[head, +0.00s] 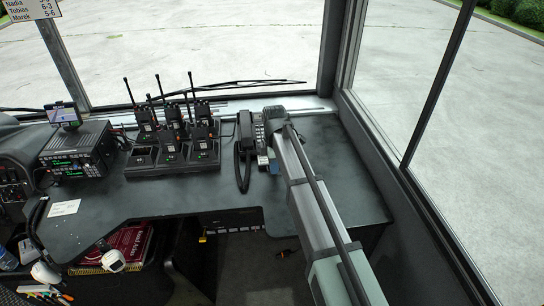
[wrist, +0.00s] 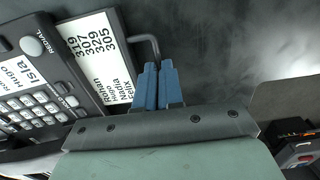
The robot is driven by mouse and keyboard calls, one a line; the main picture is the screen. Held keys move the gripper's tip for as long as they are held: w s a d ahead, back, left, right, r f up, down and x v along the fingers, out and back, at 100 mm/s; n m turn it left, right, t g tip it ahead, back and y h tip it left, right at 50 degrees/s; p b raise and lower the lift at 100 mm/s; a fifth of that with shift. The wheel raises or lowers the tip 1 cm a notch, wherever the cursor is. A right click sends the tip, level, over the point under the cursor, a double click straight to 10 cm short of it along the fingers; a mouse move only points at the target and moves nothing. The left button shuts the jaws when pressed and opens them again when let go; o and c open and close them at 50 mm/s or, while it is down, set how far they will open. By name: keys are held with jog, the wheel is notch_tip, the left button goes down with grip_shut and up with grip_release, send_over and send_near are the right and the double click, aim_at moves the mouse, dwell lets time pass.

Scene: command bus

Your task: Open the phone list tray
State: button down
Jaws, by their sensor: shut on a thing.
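The desk phone (head: 257,128) stands on the dark desk, partly hidden behind my arm in the head view. In the wrist view the phone (wrist: 45,75) fills the left side, with its keypad and a redial button. The phone list tray (wrist: 107,58) sticks out from the phone's edge and shows a white card with several names and numbers. A thin grey bent handle (wrist: 151,40) runs from the tray to my gripper. My gripper (wrist: 158,68) has its blue fingers close together on this handle. In the head view my gripper (head: 268,161) is low beside the phone.
The black handset (head: 242,158) lies left of my gripper. A rack of radios (head: 172,158) stands further left. The desk (head: 345,175) is clear to the right, up to the window frame. A dark device (wrist: 300,150) shows at the lower right of the wrist view.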

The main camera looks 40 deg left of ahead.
jog(key=shift+s+d, duration=1.2)
jog(key=shift+s, duration=0.05)
jog(key=c, duration=1.5)
grip_release()
jog(key=shift+c, duration=0.2)
notch_tip(320, 180, up, 14)
